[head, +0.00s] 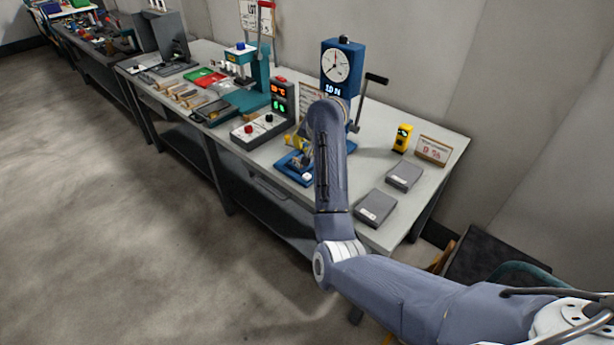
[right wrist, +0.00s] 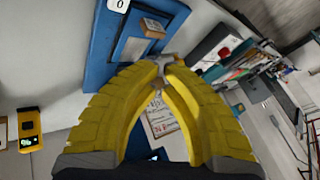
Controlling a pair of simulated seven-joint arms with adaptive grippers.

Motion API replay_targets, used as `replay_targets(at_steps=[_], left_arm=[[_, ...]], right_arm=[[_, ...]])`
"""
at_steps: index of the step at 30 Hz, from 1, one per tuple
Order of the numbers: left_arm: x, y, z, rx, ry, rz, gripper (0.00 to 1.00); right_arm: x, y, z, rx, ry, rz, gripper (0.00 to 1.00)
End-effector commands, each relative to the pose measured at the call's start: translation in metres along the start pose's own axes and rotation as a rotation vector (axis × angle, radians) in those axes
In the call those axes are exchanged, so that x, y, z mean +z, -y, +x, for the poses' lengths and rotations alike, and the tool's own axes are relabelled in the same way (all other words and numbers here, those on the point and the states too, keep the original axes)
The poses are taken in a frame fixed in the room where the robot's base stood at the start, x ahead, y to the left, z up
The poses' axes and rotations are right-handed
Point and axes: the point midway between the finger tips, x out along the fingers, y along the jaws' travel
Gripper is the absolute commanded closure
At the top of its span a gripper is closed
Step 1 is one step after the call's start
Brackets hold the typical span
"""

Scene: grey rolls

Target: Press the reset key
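A blue tester with a round dial (head: 336,66) and a readout stands at the back of the bench. Its blue base (head: 287,163) lies toward the bench front, partly hidden by my right arm. A small white key (head: 308,177) shows at the base's front end. In the right wrist view a white key marked 0 (right wrist: 118,4) sits on the blue base (right wrist: 103,48), cut by the top edge. My right gripper (right wrist: 167,65) has yellow fingers with their grey tips together, and nothing is visibly held. The tips appear beside the base; contact cannot be told. My left gripper is out of view.
Two grey blocks (head: 375,208) (head: 403,176), a yellow device (head: 402,138) and a sign (head: 433,150) are at the right. A control box (head: 258,129), a display (head: 282,97) and a teal press (head: 250,85) stand left. The bench between tester and yellow device is mostly clear.

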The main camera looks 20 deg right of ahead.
Motion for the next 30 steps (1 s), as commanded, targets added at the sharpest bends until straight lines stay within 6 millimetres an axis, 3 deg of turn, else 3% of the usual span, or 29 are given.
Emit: replay_targets(at_steps=[18,30], left_arm=[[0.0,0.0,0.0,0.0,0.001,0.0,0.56],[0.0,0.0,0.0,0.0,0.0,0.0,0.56]], right_arm=[[0.028,-0.029,0.052,0.002,0.001,-0.001,1.0],[0.035,-0.036,0.066,0.0,0.0,0.0,1.0]])
